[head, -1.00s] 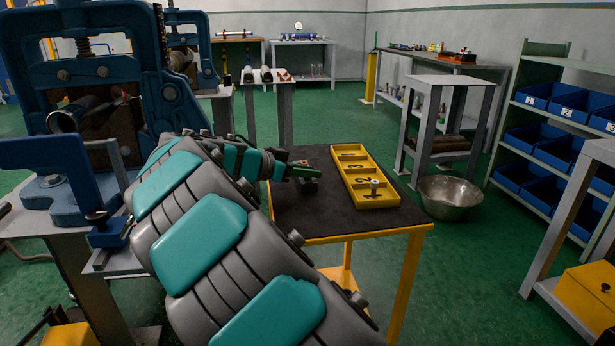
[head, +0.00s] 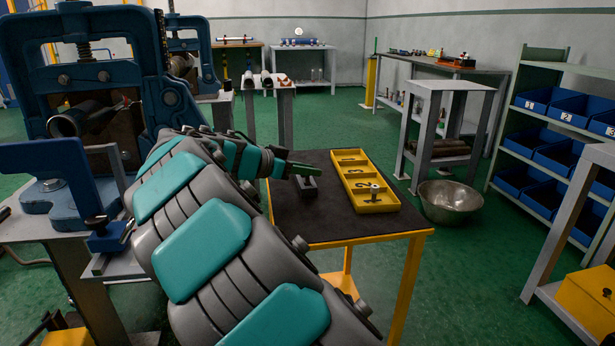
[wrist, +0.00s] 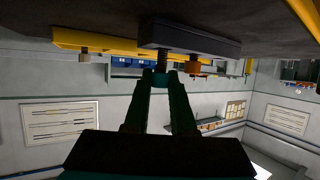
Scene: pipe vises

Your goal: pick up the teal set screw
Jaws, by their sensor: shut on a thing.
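My gripper (wrist: 161,80) is shut on the teal set screw (wrist: 161,76), a small dark teal piece between the fingertips in the wrist view. A dark block (wrist: 190,38) lies just beyond the fingertips there, and I cannot tell whether the screw still touches it. In the head view my gripper (head: 312,169) is over the dark block (head: 307,186) on the black-topped table (head: 315,222). The screw cannot be made out in the head view.
A yellow numbered tray (head: 365,181) lies right of the block, with a small metal piece (head: 375,188) in its nearest compartment. A blue pipe vise (head: 95,90) stands at the left. A metal bowl (head: 450,196) sits on the floor.

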